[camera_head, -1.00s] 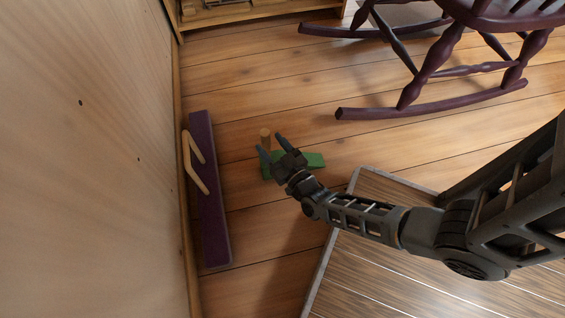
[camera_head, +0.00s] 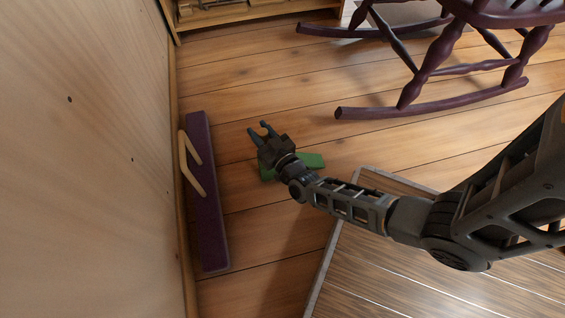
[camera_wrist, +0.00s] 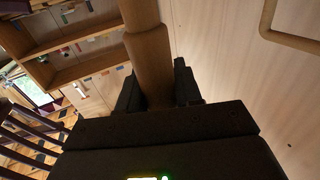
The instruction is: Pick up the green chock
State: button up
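The green chock (camera_head: 312,161) lies on the plank floor to the right of the purple chock. Its middle is hidden under my gripper and wrist in the head view. Its upright round wooden handle is hidden there too, but a wooden post shows large in the wrist view (camera_wrist: 148,60). My gripper (camera_head: 258,127) is over the chock, fingers pointing to the upper left. In the wrist view my dark gripper fingers (camera_wrist: 160,90) lie close against both sides of the post, so they look shut on it. The chock rests on the floor.
A purple chock (camera_head: 210,215) with a wooden handle lies along the plywood wall (camera_head: 85,160) at left. A purple rocking chair (camera_head: 430,70) stands at upper right. A wooden shelf (camera_head: 245,18) is at the back. Bare floor lies between the chock and chair.

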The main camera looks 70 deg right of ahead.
grip_shut()
dwell(0.9)
